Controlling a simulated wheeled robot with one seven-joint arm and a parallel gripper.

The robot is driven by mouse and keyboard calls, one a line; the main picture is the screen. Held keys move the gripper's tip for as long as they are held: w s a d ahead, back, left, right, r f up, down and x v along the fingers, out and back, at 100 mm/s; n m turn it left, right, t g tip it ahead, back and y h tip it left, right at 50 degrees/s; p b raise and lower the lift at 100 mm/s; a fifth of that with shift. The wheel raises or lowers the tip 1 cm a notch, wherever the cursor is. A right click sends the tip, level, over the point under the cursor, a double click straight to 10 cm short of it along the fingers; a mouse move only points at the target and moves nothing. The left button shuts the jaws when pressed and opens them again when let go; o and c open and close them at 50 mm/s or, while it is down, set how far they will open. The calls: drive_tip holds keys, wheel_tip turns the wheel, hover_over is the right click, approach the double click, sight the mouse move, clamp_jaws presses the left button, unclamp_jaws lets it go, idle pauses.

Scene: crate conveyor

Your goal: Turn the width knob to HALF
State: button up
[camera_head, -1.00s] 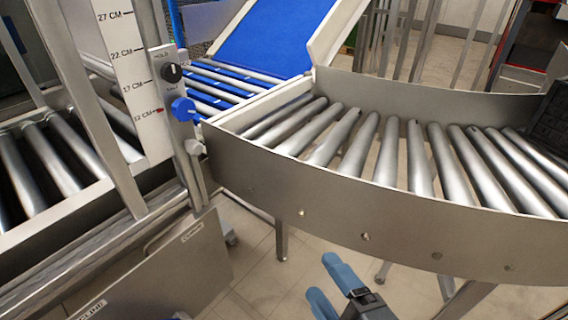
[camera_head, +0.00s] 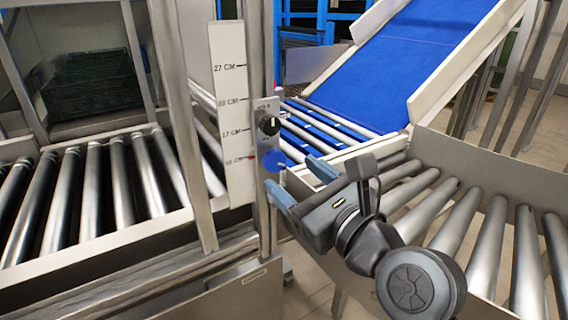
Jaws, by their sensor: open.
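A narrow grey panel (camera_head: 266,108) on a post carries a black knob (camera_head: 269,125) with a pale pointer mark. Below it is a round blue knob (camera_head: 274,160). The small lettering around the knobs is too blurred to read, so I cannot tell which one is the width knob or its setting. My gripper (camera_head: 297,180) is open and empty, its two blue fingers pointing left toward the panel. It is just right of and below the blue knob in the picture. I see no contact with either knob, and the exact gap in depth is unclear.
A white height scale (camera_head: 230,115) with a red mark stands left of the panel. Metal posts and a roller conveyor (camera_head: 90,190) are further left. A curved roller conveyor (camera_head: 475,235) lies under my arm, and a blue sloping belt (camera_head: 410,50) rises behind.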

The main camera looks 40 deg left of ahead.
sight(277, 162)
drive_tip(key=shift+x, duration=2.45)
drive_tip(key=c, duration=1.1)
drive_tip(key=shift+o, duration=0.2)
